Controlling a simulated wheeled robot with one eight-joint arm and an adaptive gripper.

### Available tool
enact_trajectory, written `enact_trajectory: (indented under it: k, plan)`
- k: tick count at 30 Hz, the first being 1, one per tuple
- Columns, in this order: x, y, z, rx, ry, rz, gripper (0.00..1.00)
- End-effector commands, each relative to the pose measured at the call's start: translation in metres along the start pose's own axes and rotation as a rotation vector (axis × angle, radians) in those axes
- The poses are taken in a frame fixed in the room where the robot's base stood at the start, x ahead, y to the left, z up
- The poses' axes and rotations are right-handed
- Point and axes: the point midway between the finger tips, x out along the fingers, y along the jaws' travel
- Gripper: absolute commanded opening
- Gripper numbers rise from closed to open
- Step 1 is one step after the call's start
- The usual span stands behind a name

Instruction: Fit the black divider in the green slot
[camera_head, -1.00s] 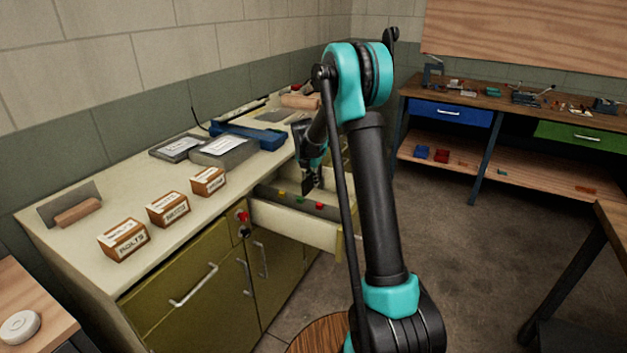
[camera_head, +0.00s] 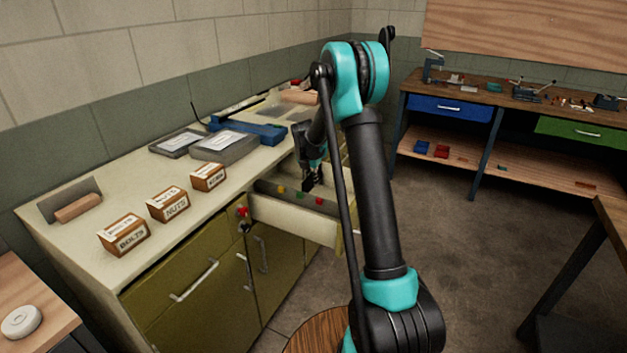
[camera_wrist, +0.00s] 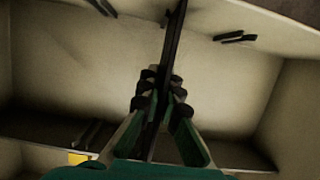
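The black divider (camera_wrist: 174,28) shows edge-on in the wrist view as a thin dark strip. My gripper (camera_wrist: 160,88) is shut on it, with fingers on both sides. In the head view my gripper (camera_head: 307,184) points down into the open drawer (camera_head: 290,222). A green marker (camera_head: 299,195) sits on the dark grey strip inside the drawer, between a yellow marker (camera_head: 281,189) and a red marker (camera_head: 319,201). The yellow marker also shows in the wrist view (camera_wrist: 78,158). My gripper hides the green slot there, so I cannot tell whether the divider is seated.
Dark ribs (camera_wrist: 235,37) stand on the drawer wall. The counter (camera_head: 205,222) beside the drawer holds small labelled boxes (camera_head: 168,206), grey cases (camera_head: 224,146) and a blue tool (camera_head: 255,132). The floor to the right is open.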

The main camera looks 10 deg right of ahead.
Motion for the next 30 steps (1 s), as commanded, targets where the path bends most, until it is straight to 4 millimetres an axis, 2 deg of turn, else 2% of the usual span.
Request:
enact_trajectory:
  k: [30]
  plan:
    - [0.022, 0.0, -0.007, 0.0, 0.0, 0.0, 0.0]
